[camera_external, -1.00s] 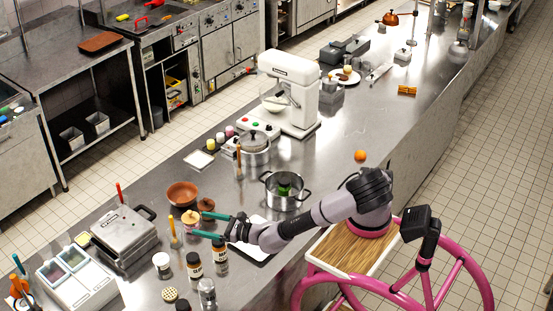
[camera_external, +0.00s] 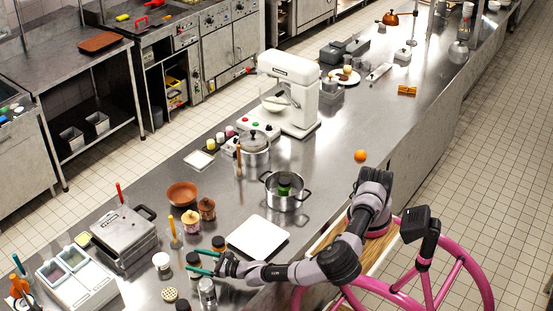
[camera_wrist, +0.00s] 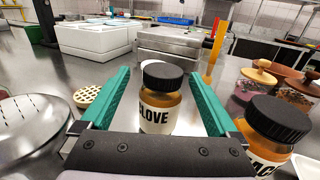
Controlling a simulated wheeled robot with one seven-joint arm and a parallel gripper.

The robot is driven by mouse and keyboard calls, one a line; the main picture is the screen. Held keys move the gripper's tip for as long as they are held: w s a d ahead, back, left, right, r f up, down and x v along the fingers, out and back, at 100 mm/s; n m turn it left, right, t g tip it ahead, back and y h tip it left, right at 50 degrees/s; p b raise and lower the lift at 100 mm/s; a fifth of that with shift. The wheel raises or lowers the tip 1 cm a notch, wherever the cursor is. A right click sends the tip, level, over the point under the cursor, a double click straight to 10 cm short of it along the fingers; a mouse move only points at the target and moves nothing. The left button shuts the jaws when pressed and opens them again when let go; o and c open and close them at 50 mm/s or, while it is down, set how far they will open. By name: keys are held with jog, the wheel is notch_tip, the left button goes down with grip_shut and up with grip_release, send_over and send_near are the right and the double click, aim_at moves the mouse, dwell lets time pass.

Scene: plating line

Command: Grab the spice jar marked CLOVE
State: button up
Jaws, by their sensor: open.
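The spice jar marked CLOVE (camera_wrist: 158,108) has a black ribbed lid, an amber body and a white label. In the wrist view it stands upright on the steel counter between the two teal fingers of my gripper (camera_wrist: 160,98), apart from both. In the outside view my gripper (camera_external: 203,262) is open at the front of the counter. The CLOVE jar (camera_external: 193,261) is partly hidden by the fingers there. A second amber jar (camera_wrist: 273,133) with a black lid stands just right of the right finger; only part of its label shows.
A glass shaker (camera_external: 207,291) stands just in front of my gripper, and a white-lidded jar (camera_external: 161,263) stands to the left. A perforated disc (camera_wrist: 88,96) lies left of the left finger. A white board (camera_external: 258,236) lies behind my arm.

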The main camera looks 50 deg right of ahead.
aim_at(187, 256)
jog(key=shift+x, duration=2.7)
jog(key=shift+d+r, duration=0.15)
jog(key=shift+d, duration=0.05)
grip_shut()
